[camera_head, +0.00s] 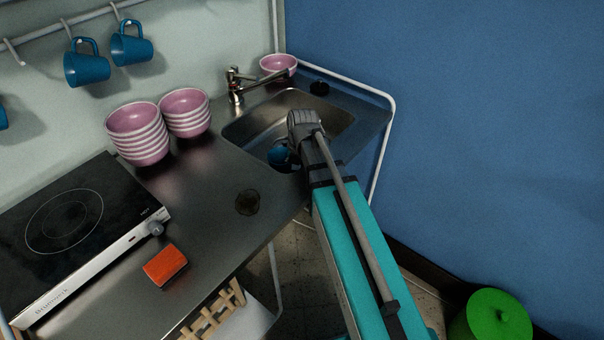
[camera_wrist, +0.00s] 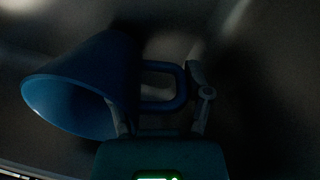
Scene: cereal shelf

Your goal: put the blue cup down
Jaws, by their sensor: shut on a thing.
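A blue cup (camera_wrist: 85,88) fills the left of the wrist view, lying tilted with its wide rim toward the lower left. Its handle is on the right, between the fingers of my gripper (camera_wrist: 163,112), which is shut on the cup. In the head view my gripper (camera_head: 288,148) is over the sink (camera_head: 318,101), and the blue cup (camera_head: 279,156) shows beneath it near the sink's front edge. My gripper and arm partly cover the cup and sink there. The wrist view is dark, and I cannot tell whether the cup touches the sink.
Stacked pink bowls (camera_head: 138,134) stand left of the sink. One pink bowl (camera_head: 279,65) stands behind it, near the faucet (camera_head: 237,86). A cooktop (camera_head: 70,215) and orange sponge (camera_head: 165,264) are at left. Other blue cups (camera_head: 88,68) hang from a rail. A blue wall rises at right.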

